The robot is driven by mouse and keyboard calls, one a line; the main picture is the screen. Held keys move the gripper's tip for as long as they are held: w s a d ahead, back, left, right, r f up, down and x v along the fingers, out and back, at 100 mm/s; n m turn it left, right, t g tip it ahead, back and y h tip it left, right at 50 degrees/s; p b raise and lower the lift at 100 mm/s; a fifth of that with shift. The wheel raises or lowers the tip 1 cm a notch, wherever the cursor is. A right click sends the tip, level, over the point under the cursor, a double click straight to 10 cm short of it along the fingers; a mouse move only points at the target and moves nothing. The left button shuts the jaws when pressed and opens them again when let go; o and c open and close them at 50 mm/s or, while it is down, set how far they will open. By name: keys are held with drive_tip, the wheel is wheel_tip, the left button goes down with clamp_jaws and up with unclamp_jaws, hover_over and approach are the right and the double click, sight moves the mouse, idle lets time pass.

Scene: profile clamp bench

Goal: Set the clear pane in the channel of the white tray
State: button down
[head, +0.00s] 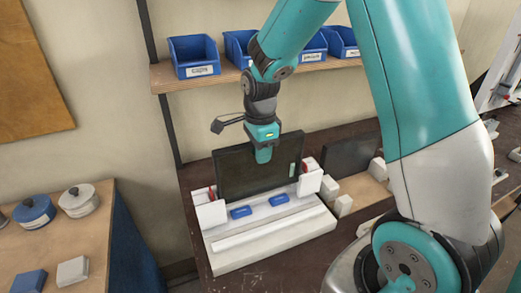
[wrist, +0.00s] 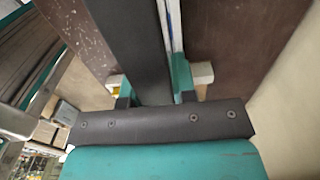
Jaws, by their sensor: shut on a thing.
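The white tray (head: 268,245) lies on the dark bench, with a long channel along its front part and white end blocks with red parts at its left and right. A dark, opaque-looking pane (head: 235,172) stands upright between these end blocks, with a small pale green strip near its right edge. My gripper (head: 263,155) is shut on its top edge from above. In the wrist view the dark pane (wrist: 137,45) runs between my gripper's fingers (wrist: 154,92). No plainly see-through pane shows. The pane's lower edge is partly hidden, so I cannot tell whether it is seated.
Two blue blocks (head: 241,212) sit on the tray before the pane. Another dark panel (head: 349,157) stands at the right among white blocks (head: 344,205). Blue bins (head: 194,56) line the shelf above. A side table (head: 92,235) with lidded pots stands at the left.

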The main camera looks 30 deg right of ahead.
sight(260, 168)
drive_tip(key=shift+f, duration=0.3)
drive_tip(key=shift+f+b, duration=0.65)
drive_tip(key=shift+f, duration=0.05)
drive_tip(key=shift+f+b, duration=0.95)
drive_tip(key=shift+f, duration=0.4)
drive_tip(key=shift+f+b, duration=0.4)
drive_tip(key=shift+f, duration=0.2)
drive_tip(key=c, duration=0.8)
unclamp_jaws()
drive_tip(key=shift+c, duration=0.2)
drive_tip(key=shift+r, duration=0.1)
